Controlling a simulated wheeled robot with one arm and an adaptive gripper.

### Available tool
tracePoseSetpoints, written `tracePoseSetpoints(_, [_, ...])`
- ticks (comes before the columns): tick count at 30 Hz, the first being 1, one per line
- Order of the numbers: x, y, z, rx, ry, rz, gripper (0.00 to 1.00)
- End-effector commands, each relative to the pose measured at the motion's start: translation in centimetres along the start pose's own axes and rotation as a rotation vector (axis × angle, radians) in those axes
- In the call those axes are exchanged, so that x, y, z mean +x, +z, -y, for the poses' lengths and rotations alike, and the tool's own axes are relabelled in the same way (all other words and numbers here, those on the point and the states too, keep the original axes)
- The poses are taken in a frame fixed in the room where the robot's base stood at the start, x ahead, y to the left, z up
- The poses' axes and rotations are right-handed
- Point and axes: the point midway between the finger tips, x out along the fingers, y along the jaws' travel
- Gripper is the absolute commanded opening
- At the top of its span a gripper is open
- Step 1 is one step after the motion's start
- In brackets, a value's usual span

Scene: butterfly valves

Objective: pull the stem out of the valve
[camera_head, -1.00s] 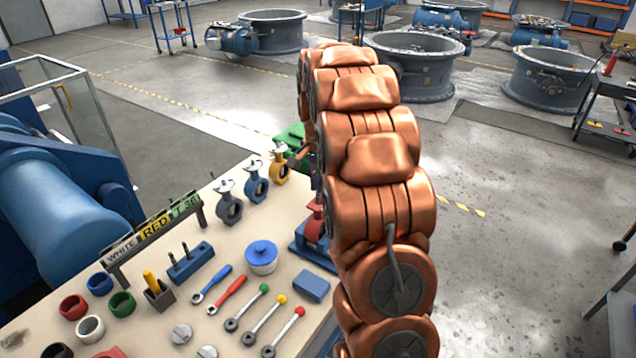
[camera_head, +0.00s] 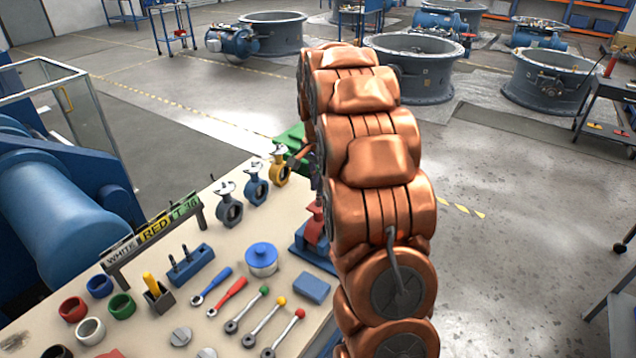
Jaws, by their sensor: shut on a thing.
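A red valve (camera_head: 315,226) is upright in a blue stand (camera_head: 307,250) at the right edge of the table, partly covered by my copper arm. A sliver of dark parts shows above it beside the arm, too covered to make out. My gripper is hidden behind the arm, so its hold and any stem in it cannot be seen. Three more valves stand in a row on the table: a grey one (camera_head: 230,212), a blue one (camera_head: 257,191) and a yellow one (camera_head: 281,171).
The table (camera_head: 225,255) holds a blue lidded pot (camera_head: 262,259), a blue block (camera_head: 312,289), wrenches (camera_head: 226,297), a blue rack (camera_head: 190,265) and coloured rings (camera_head: 121,305). A label stand (camera_head: 155,232) is at the left edge. Open floor (camera_head: 510,240) lies right of my arm.

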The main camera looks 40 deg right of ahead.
Motion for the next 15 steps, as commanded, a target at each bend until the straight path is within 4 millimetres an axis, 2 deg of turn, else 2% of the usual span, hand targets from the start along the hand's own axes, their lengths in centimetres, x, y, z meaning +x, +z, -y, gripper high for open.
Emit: tracePoseSetpoints(15, [-0.59, -0.05, 0.10, 0.000, -0.004, -0.003, 0.00])
